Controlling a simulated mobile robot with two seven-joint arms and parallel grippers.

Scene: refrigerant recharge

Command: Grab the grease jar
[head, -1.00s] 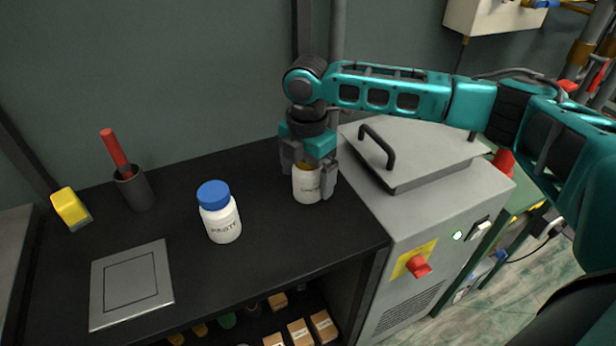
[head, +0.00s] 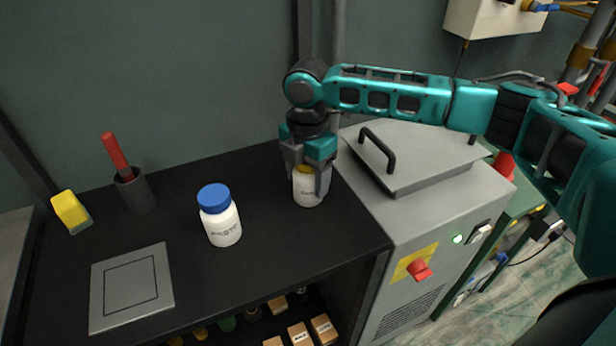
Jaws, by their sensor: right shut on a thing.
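The grease jar (head: 308,194) is a small white jar with a yellow lid and a dark label too small to read. It stands upright on the black bench top near its right end, and its lid is mostly hidden by the fingers. My right gripper (head: 308,180) points down from above and is shut on the jar, with a finger on each side. My left gripper is not in view.
A white jar with a blue lid marked PASTE (head: 220,217) stands left of the grease jar. A grey square plate (head: 131,288), a dark cup (head: 134,190) with a red-handled tool and a yellow block (head: 71,211) are further left. A grey machine (head: 420,215) adjoins the bench on the right.

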